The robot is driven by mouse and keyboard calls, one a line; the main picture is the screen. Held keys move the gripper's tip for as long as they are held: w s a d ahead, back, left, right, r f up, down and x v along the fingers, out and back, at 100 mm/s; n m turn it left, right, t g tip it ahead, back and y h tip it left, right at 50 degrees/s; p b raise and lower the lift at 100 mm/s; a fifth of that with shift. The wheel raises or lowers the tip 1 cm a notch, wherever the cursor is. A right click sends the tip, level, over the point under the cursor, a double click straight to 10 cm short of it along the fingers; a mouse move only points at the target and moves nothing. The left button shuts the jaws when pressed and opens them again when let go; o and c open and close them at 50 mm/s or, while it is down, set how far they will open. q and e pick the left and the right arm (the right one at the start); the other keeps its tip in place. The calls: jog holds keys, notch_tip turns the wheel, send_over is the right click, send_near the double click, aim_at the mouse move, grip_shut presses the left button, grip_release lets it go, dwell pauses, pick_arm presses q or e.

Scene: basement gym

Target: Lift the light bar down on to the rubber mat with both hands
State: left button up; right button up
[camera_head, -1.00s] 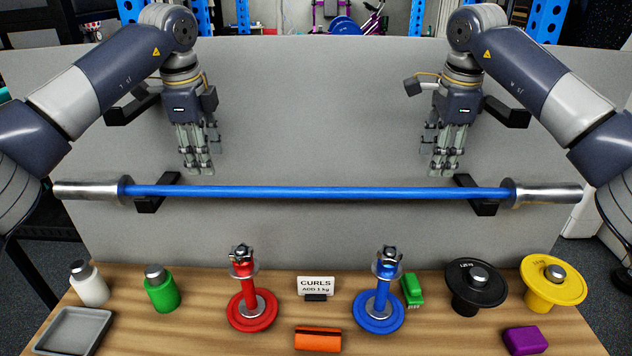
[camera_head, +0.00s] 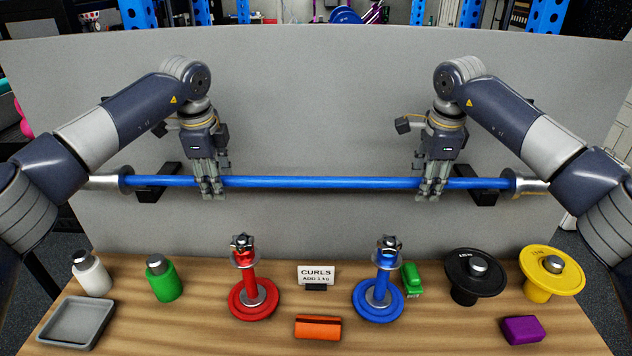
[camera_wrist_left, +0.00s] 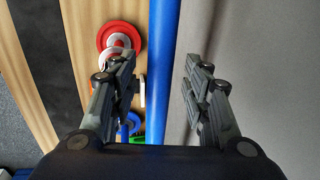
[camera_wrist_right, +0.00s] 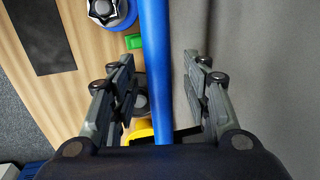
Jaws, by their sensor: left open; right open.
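The light bar (camera_head: 320,183) is a long blue bar with silver ends. It lies level across two black hooks on the grey panel, its outer ends partly hidden by my arms. My left gripper (camera_head: 211,190) is at the bar inside the left hook, pointing down. My right gripper (camera_head: 430,190) is at the bar inside the right hook. Both are open, and the bar runs between the fingers in the left wrist view (camera_wrist_left: 158,80) and the right wrist view (camera_wrist_right: 156,80). A dark flat rectangle (camera_wrist_right: 40,38) on the wood may be the rubber mat.
On the wooden table (camera_head: 210,335) below stand a red post (camera_head: 250,290), a blue post (camera_head: 380,290), a sign (camera_head: 316,274), bottles (camera_head: 163,280), and black (camera_head: 476,268) and yellow (camera_head: 551,272) weights. A grey tray (camera_head: 108,310) is at front left. The grey panel (camera_head: 320,100) is close behind the bar.

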pick_arm(q)
jog(key=shift+w+f, duration=0.1)
jog(key=shift+f, duration=0.35)
pick_arm(e)
jog(key=shift+w+f, duration=0.1)
jog(key=shift+f, duration=0.35)
pick_arm(q)
grip_shut()
pick_arm(e)
grip_shut()
